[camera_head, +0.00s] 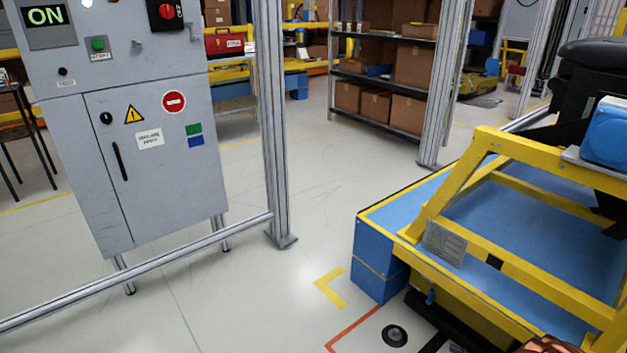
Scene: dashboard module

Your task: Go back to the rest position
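My gripper is not in view in the head view. A yellow frame (520,265) stands on a blue platform (465,205) at the right. A black part (585,85), cut off by the right edge, rests above the frame; I cannot tell if it is the dashboard module. A blue rounded part (606,135) sits beside it. A small orange-brown shape shows at the bottom right edge, too cut off to identify.
A grey control cabinet (155,185) with an ON display (47,21) stands at the left. A metal post (272,120) and low rail (150,270) stand before it. Shelves (385,70) with cardboard boxes are behind. The floor (250,310) between rail and platform is mostly clear.

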